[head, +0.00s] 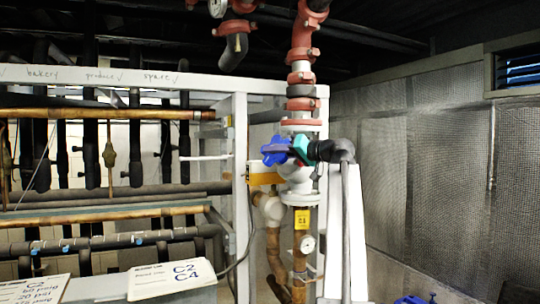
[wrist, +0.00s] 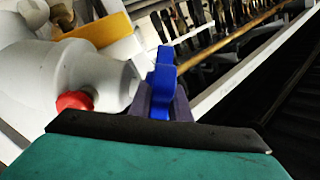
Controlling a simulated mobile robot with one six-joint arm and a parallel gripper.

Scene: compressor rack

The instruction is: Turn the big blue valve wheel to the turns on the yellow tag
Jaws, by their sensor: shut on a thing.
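The blue valve wheel (head: 276,150) sits on the side of a pale valve body on the upright pipe, in the middle of the head view. My gripper (head: 290,148), with its teal body, reaches it from the right and is shut on it. In the wrist view my gripper (wrist: 161,105) has part of the blue wheel (wrist: 162,72) between its fingers; the rest of the wheel is hidden. The yellow tag (head: 302,219) hangs on the pipe below the valve, its dark marking too small to read surely.
A yellow-orange block (head: 264,179) is just below the wheel. A red knob (wrist: 74,101) is left of my gripper. A round gauge (head: 307,243) is below the tag. The white rack frame (head: 241,190) with pipes stands left, and a mesh-like wall (head: 420,180) stands right.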

